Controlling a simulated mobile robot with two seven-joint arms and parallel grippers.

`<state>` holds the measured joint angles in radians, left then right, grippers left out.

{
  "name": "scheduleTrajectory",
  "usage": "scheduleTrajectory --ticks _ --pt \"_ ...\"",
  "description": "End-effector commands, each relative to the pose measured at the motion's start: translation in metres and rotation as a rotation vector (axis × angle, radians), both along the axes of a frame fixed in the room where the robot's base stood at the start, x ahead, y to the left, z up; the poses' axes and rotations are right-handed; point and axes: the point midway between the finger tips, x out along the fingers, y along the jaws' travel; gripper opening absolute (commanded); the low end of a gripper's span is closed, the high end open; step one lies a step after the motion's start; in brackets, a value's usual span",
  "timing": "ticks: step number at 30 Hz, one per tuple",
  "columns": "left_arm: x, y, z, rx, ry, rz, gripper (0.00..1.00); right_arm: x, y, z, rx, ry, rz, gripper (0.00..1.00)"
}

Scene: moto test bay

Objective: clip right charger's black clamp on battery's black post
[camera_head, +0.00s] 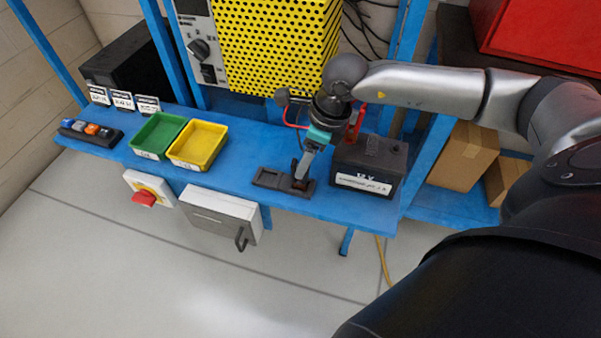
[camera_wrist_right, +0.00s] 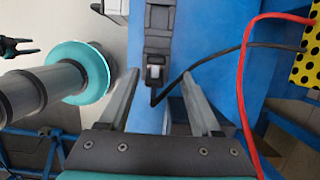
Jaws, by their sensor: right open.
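The black clamp (camera_head: 297,172) sits at the right end of a flat black holder (camera_head: 270,179) on the blue bench. In the right wrist view the clamp (camera_wrist_right: 155,75) shows with its black cable running off to the right. My right gripper (camera_head: 305,165) is open, pointing down at the clamp; in its own view its fingers (camera_wrist_right: 159,85) lie either side of the clamp's line, apart from it. The black battery (camera_head: 390,158) stands right of the holder. A red part shows on its top behind my wrist; the black post is hard to make out. My left gripper is not clearly identifiable.
A yellow perforated charger (camera_head: 275,45) stands behind, with a red cable (camera_wrist_right: 243,90) crossing the bench. Green (camera_head: 148,153) and yellow (camera_head: 180,163) trays lie left. Blue uprights flank the bench. Cardboard boxes (camera_head: 463,157) stand right. A dark two-pronged shape (camera_wrist_right: 15,47) shows in the wrist view.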

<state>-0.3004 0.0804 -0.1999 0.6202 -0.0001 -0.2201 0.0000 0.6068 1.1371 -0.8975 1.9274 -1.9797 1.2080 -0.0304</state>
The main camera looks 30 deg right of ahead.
Motion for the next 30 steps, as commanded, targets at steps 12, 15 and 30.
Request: scheduleTrajectory --ticks 12,15,30 --pt "0.000 0.000 -0.008 0.000 0.000 0.000 0.50 0.009 0.016 -0.041 0.002 0.002 -0.001 0.65" --pt "0.000 0.000 -0.009 0.000 0.000 0.000 0.50 0.010 0.017 -0.048 0.001 0.001 -0.002 0.65" --pt "0.000 0.000 -0.009 0.000 0.000 0.000 0.50 0.010 0.017 -0.048 0.001 0.001 -0.001 0.49"
